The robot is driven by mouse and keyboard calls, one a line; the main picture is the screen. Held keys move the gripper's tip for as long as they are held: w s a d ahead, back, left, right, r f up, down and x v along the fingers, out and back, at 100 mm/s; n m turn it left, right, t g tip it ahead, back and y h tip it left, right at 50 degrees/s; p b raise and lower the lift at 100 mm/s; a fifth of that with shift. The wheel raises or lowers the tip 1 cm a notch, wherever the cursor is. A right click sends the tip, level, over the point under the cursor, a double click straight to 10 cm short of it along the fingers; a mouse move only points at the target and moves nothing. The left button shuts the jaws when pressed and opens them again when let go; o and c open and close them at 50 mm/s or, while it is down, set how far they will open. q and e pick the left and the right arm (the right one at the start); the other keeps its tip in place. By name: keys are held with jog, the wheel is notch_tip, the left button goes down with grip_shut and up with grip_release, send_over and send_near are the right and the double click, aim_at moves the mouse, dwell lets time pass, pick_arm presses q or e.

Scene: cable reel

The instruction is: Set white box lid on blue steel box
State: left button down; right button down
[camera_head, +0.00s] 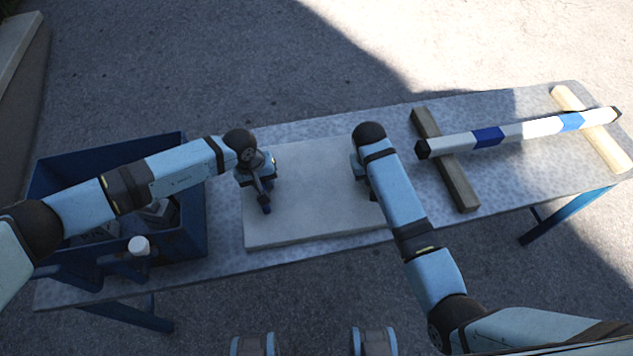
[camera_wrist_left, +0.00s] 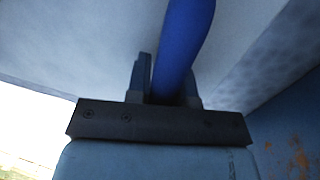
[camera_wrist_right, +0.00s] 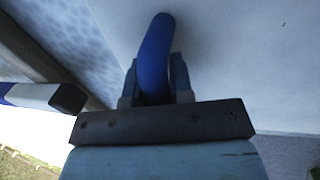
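The white box lid (camera_head: 320,222) is a flat pale panel in the middle of the table, right of the blue steel box (camera_head: 193,165). The box is open at the top. My left gripper (camera_head: 265,204) is at the lid's left part. In the left wrist view its fingers (camera_wrist_left: 166,80) close around a blue handle (camera_wrist_left: 182,40) on the lid. In the right wrist view, my right gripper (camera_wrist_right: 156,80) has its fingers on both sides of another blue handle (camera_wrist_right: 155,45). Whether the lid touches the table I cannot tell.
The box holds several grey parts, partly behind my left arm. A white-capped item (camera_head: 139,245) is at its front. Right of the lid, a blue-and-white striped bar (camera_head: 530,130) rests across a dark wooden block (camera_head: 447,165) and a pale one (camera_head: 590,125). The grey table (camera_head: 330,275) has blue legs.

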pick_arm(q)
jog(key=shift+w+r, duration=0.1)
pick_arm(e)
jog(key=shift+r, duration=0.1)
